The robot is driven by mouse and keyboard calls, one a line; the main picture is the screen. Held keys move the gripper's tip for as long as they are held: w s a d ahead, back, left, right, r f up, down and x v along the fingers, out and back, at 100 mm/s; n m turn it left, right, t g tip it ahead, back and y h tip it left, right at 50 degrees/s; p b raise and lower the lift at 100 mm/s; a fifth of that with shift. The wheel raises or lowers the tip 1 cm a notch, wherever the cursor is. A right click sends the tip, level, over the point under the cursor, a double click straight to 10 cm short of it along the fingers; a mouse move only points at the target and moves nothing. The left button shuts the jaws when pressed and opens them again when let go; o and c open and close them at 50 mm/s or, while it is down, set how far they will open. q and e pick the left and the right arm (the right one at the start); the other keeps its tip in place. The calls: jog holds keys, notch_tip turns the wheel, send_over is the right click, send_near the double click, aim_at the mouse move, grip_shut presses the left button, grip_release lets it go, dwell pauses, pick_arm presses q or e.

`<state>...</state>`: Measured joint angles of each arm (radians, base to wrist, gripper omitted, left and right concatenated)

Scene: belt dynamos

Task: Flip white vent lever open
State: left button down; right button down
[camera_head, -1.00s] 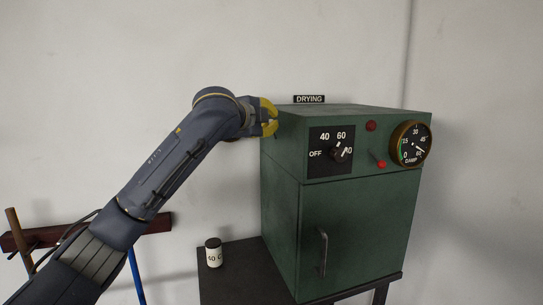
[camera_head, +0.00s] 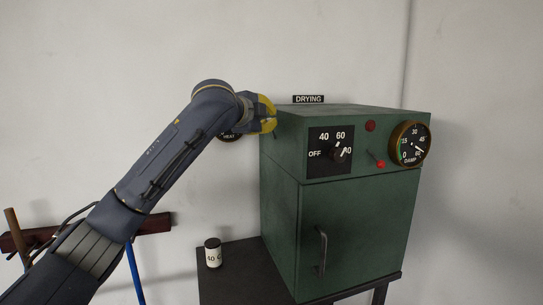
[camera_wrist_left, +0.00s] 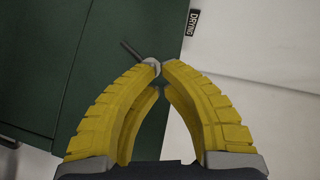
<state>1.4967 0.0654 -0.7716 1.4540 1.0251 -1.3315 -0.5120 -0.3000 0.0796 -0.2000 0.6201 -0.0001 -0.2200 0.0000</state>
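My left gripper (camera_head: 273,116), with yellow ribbed fingers, is at the upper left side of the green drying cabinet (camera_head: 352,225). In the left wrist view, its fingertips (camera_wrist_left: 161,66) come close together, with a narrow gap. A small whitish round piece (camera_wrist_left: 152,65) with a thin dark rod lies at the fingertips, against the green side. It may be part of the vent lever; whether the fingers grip it I cannot tell. In the head view the fingers hide that spot, and no white lever shows clearly. My right gripper is not in view.
The cabinet front has a dial knob (camera_head: 338,154), a red-tipped toggle (camera_head: 380,163), a red lamp (camera_head: 370,126) and a damp gauge (camera_head: 410,144). A labelled jar (camera_head: 213,254) stands on the dark table (camera_head: 238,285). A partly hidden gauge (camera_head: 230,137) is behind my left arm.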

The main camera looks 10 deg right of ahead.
pick_arm(q)
jog(key=shift+w+r, duration=0.1)
jog(key=shift+w, duration=0.05)
dwell(0.4)
dwell(0.4)
jog(key=f+v, duration=0.1)
jog(key=v, duration=1.3)
jog(key=shift+f, duration=0.15)
jog(key=shift+f, duration=0.1)
